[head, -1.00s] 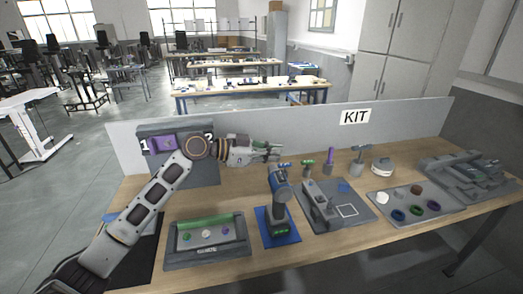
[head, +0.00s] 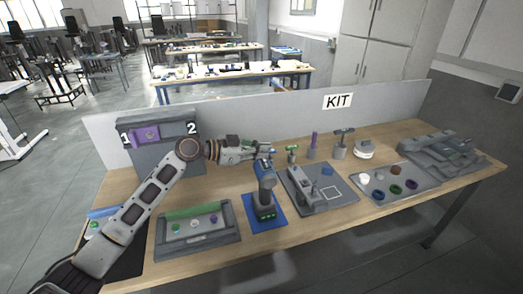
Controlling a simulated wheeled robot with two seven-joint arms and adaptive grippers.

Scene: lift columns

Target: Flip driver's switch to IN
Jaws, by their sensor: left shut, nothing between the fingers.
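The driver (head: 265,186), a blue and grey power driver, stands upright on a blue mat (head: 281,221) in the middle of the workbench. Its switch is too small to make out. My left gripper (head: 268,149) reaches in from the left and is shut and empty. Its fingertips are just above and behind the driver's head in the picture; I cannot tell whether they touch it. My right gripper is not in view.
A grey tray (head: 160,246) lies left of the driver. A grey plate fixture (head: 338,199) stands close on its right, with upright tools behind. A grey panel marked 1 and 2 (head: 150,163) stands at the back left. A parts tray (head: 419,170) lies further right.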

